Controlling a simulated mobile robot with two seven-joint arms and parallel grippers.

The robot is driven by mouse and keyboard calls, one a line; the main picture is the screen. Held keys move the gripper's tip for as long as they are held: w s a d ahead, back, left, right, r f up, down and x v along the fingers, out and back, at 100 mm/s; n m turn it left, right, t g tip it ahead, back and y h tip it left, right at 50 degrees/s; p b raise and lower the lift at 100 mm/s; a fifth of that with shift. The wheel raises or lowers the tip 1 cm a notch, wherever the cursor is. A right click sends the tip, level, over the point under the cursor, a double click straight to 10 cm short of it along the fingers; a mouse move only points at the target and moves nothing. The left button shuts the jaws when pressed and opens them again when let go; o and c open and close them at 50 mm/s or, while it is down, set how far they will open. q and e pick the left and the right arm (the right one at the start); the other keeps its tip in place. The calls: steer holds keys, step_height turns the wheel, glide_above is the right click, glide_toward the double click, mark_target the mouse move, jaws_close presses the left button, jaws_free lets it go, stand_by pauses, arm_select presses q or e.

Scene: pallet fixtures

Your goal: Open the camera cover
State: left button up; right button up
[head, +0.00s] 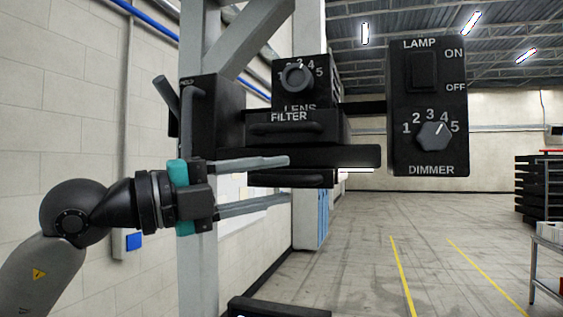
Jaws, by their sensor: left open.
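A black camera fixture is mounted on a grey post. It has a lens knob (297,77) at the top, a filter drawer (330,125) with a handle below, and a flat dark plate (345,157) under that. A smaller dark part with a rounded handle-like edge (318,181) sits below the plate. I cannot tell which part is the camera cover. My left gripper (287,180) reaches in from the left, open. Its upper finger passes in front of the plate and its lower finger lies below the handle-like part. Contact is unclear. My right gripper is out of view.
A black lamp panel (428,145) with a switch and dimmer knob hangs at right. The grey post (197,270) stands behind my left gripper. A dark block (280,307) lies low at the bottom edge. The floor to the right is open, with shelves (535,188) beyond.

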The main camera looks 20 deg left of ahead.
arm_select(q)
steer(key=shift+x, duration=0.95)
jaws_close()
stand_by(0.8)
